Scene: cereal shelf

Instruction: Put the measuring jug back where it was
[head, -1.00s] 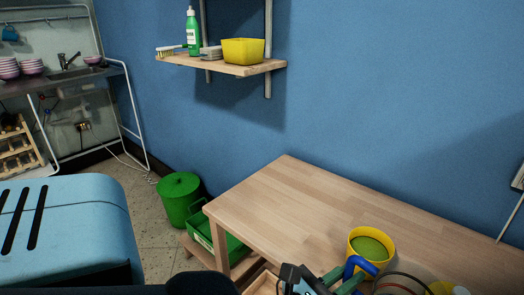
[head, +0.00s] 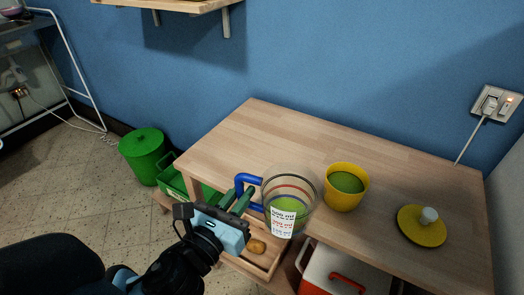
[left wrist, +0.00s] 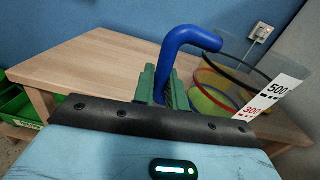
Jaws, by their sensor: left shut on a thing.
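The measuring jug (head: 292,198) is clear with coloured rings, a white scale label and a blue handle (head: 240,187). It looks roughly upright at the front edge of the wooden table; I cannot tell whether it touches the tabletop. Green shows through its lower part. My left gripper (head: 238,202) is shut on the blue handle, to the left of the jug's body. In the left wrist view the blue handle (left wrist: 182,50) rises between the green fingers, with the jug (left wrist: 222,88) beyond at the right. My right gripper is not in view.
A yellow pot (head: 346,195) with green contents stands just right of the jug. A yellow lid (head: 422,226) with a pale knob lies further right. The tabletop (head: 250,135) behind and left is clear. Below are an open wooden drawer (head: 262,262) and a red-and-white box (head: 335,272).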

